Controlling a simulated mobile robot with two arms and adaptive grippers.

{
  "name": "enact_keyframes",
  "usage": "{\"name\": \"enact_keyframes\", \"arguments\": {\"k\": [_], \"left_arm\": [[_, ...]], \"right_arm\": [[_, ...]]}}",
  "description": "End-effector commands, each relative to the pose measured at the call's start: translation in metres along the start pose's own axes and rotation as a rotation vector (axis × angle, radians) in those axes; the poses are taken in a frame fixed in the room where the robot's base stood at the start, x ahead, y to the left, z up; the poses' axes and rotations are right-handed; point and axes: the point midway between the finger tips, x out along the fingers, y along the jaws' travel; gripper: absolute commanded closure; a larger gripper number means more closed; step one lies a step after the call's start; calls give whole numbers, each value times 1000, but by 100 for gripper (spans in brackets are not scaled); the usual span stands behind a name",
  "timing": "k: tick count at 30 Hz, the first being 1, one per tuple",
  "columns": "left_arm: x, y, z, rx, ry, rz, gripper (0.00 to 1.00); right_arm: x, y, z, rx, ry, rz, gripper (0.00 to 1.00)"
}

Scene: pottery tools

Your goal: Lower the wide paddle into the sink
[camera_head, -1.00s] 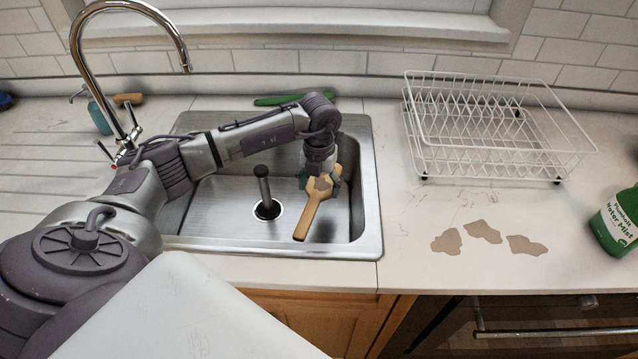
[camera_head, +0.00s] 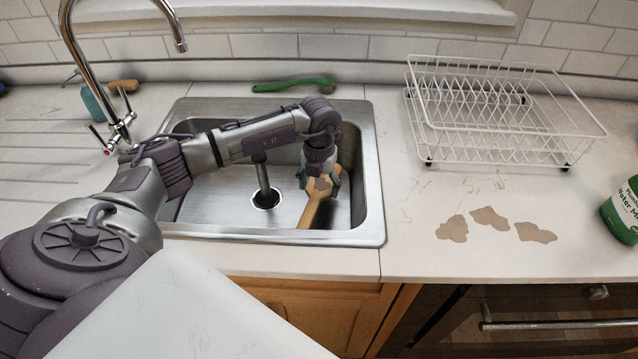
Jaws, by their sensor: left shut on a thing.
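The wide paddle (camera_head: 311,211) is pale wood with a grey-brown patch. It is tilted inside the right part of the steel sink (camera_head: 372,205), with its narrow end toward the sink's front wall. My left gripper (camera_head: 320,182) reaches down into the sink and is shut on the paddle. The gripper hides part of the paddle's far end. I cannot tell whether the paddle touches the sink floor. My right gripper is not in view.
A dark upright rod (camera_head: 265,185) stands at the drain. A green-handled brush (camera_head: 293,86) lies behind the sink, and the faucet (camera_head: 66,30) is at its left. A white dish rack (camera_head: 490,110), clay pieces (camera_head: 490,217) and a green bottle (camera_head: 622,212) are to the right.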

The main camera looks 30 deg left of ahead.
Motion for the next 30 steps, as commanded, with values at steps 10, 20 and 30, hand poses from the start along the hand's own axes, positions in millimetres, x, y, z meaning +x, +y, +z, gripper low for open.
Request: {"name": "enact_keyframes", "arguments": {"k": [10,20,30], "left_arm": [[20,0,0,1,0,-1,64],[28,0,0,0,-1,-1,64],[27,0,0,0,-1,-1,64]], "right_arm": [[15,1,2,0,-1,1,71],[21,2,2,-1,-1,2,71],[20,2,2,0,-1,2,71]]}}
